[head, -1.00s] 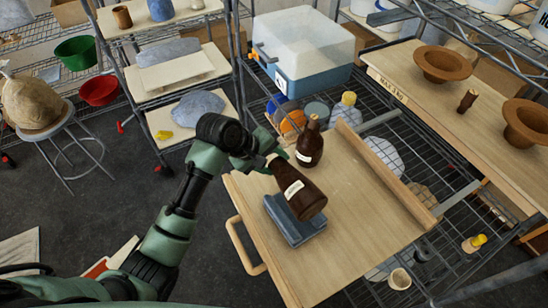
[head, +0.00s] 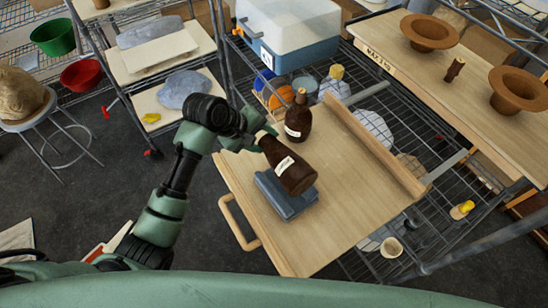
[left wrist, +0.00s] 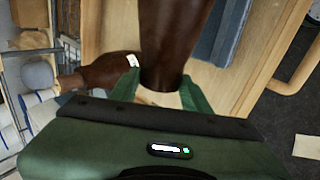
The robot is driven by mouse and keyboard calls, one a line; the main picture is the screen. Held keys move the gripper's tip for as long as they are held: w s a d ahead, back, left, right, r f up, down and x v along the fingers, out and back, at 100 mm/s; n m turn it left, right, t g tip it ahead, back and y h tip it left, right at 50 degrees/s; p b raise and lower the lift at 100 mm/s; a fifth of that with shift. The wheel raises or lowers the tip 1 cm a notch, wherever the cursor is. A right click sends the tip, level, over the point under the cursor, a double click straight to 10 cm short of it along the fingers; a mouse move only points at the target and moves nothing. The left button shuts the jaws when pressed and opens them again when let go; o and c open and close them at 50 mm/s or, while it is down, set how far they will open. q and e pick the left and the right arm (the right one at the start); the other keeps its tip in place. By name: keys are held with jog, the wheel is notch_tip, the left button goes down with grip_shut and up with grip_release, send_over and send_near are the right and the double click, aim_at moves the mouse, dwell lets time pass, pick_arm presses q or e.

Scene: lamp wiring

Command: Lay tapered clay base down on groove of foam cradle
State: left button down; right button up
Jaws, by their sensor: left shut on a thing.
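The tapered clay base (head: 290,172) is a dark brown, bottle-like piece with a white label. It is tilted, its wide end over the blue-grey foam cradle (head: 278,203) on the wooden board. My left gripper (head: 262,138) is shut on its narrow end. In the left wrist view the green fingers (left wrist: 163,92) sit either side of the base (left wrist: 172,40), and the cradle (left wrist: 220,30) shows to its right. The base hides much of the groove, and I cannot tell whether it touches the cradle. My right gripper is not in view.
A similar brown piece (head: 298,118) stands upright behind the held base. The wooden board (head: 330,225) has a raised rail (head: 375,150) on its right and a looped handle (head: 237,222) on its left. Free board lies right of the cradle.

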pick_arm(q)
jog(key=shift+f, duration=1.15)
jog(key=shift+d+f+b, duration=0.1)
jog(key=shift+f+b, duration=0.55)
jog(key=shift+f, duration=1.15)
jog(key=shift+f, duration=0.6)
jog(key=c, duration=0.6)
grip_release()
jog(key=shift+s+f, duration=0.1)
jog(key=shift+f, duration=0.1)
jog(key=shift+r, duration=0.1)
